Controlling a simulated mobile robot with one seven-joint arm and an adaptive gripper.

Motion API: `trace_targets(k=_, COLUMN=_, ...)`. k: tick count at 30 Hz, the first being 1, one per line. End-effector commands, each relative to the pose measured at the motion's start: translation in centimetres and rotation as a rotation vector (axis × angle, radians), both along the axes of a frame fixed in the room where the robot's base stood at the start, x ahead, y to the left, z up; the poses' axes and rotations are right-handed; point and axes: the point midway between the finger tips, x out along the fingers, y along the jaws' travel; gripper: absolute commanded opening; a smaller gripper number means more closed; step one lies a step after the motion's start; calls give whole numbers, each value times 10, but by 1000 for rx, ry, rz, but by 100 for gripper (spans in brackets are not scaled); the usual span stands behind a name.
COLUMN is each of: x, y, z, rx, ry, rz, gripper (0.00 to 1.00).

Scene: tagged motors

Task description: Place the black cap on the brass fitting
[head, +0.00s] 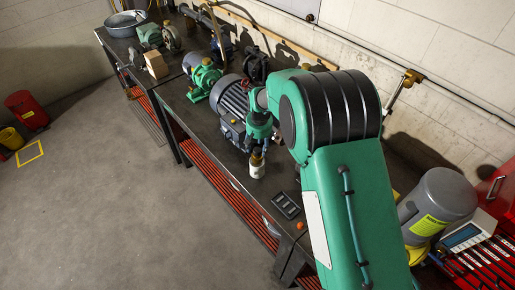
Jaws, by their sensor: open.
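My green arm rises from the bottom right, bends at its dark-ribbed elbow and reaches behind it to the bench. My gripper (258,148) is small in the head view, pointing down at the bench's front edge beside a grey motor; it is open. A white cylinder with a brass-coloured top (257,165) is directly below it; I cannot tell whether they touch. I cannot make out the black cap for certain. A small brass-coloured part (207,62) tops a green pump (204,77); I cannot tell which brass part is the fitting.
The dark workbench (200,121) runs along the wall. It carries a large grey motor (232,103), a cardboard box (156,65) and a grey basin (126,22). A dark tray (286,205) and an orange knob (300,226) lie nearer. A grey canister (437,203) stands right.

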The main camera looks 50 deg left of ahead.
Motion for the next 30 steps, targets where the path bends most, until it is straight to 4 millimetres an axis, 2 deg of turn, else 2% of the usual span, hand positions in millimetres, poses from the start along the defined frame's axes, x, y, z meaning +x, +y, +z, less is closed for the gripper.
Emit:
trace_targets(k=8, x=-1, y=-4, z=34, rx=1, ry=0, rz=0, gripper=49)
trace_targets(k=18, x=-3, y=-9, z=88, rx=2, ry=-1, rz=0, gripper=49)
trace_targets(k=24, x=-3, y=-11, z=105, rx=0, ry=0, rz=0, gripper=49)
trace_targets(k=30, x=-4, y=-12, z=110, rx=-1, ry=0, rz=0, gripper=49)
